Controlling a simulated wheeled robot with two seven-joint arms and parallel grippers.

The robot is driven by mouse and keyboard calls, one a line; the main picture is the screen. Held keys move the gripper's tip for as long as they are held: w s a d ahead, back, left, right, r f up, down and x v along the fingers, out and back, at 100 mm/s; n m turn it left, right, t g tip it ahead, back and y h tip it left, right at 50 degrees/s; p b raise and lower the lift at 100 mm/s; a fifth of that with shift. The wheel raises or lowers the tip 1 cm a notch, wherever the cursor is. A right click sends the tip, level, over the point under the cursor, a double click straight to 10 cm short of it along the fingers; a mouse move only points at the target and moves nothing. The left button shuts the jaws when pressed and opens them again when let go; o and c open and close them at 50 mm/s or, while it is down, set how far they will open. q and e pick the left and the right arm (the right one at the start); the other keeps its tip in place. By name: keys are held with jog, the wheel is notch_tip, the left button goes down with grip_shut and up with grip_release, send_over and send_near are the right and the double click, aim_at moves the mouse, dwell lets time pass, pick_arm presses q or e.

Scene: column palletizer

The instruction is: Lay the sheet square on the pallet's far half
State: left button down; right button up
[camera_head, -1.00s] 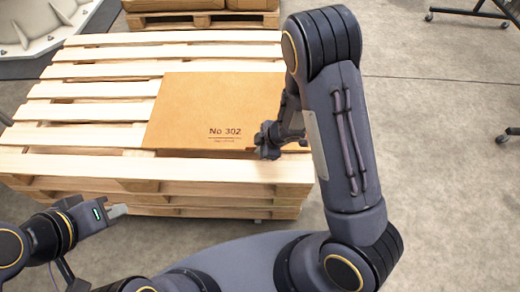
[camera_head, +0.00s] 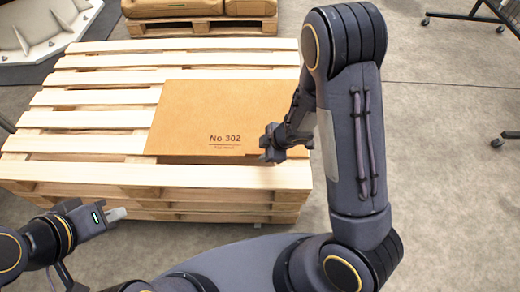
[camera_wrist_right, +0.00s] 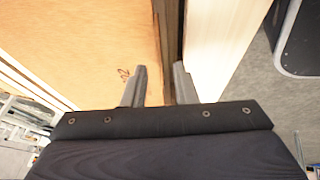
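The sheet is a flat brown cardboard piece (camera_head: 195,120) marked "No 302". It lies on the right part of the wooden pallet (camera_head: 85,95), around mid depth, with bare slats beyond, left and in front. The sheet fills the left of the right wrist view (camera_wrist_right: 90,40). My right gripper (camera_head: 272,148) is at the sheet's right side, near its near corner. In the right wrist view its two fingers (camera_wrist_right: 161,88) stand apart near the sheet's edge, with no clear grip on it. My left gripper (camera_head: 115,214) is at the lower left, away from the sheet; its finger gap is not clear.
Another pallet with brown packages (camera_head: 190,10) stands behind. A grey-white moulded object (camera_head: 40,25) is at the top left, and a dark wheeled frame (camera_head: 470,12) at the top right.

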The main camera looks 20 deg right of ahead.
jog(key=p+v, duration=0.3)
jog(key=v, duration=0.4)
jog(key=shift+r+p, duration=0.3)
jog(key=shift+r, duration=0.1)
jog(key=s+d+r+m+t+h, duration=0.1)
jog(key=d+r+m+t+h, duration=0.1)
jog(key=d+r+m, duration=0.4)
jog(key=s+d+r+m+t+h, duration=0.1)
jog(key=d+r+m, duration=0.25)
jog(key=r, duration=0.35)
jog(key=s+a+r+m+y, duration=0.1)
jog(key=s+a+r+m, duration=0.1)
jog(key=s, duration=0.3)
jog(key=s+a+r+m+y, duration=0.1)
jog(key=s+r+m, duration=0.2)
jog(key=s, duration=0.3)
jog(key=s+a+r+m+g+y, duration=0.1)
jog(key=s+a+r+m, duration=0.1)
jog(key=s+r, duration=0.2)
jog(key=shift+s+a+m, duration=0.3)
jog(key=shift+s+m, duration=0.05)
jog(key=shift+s, duration=0.4)
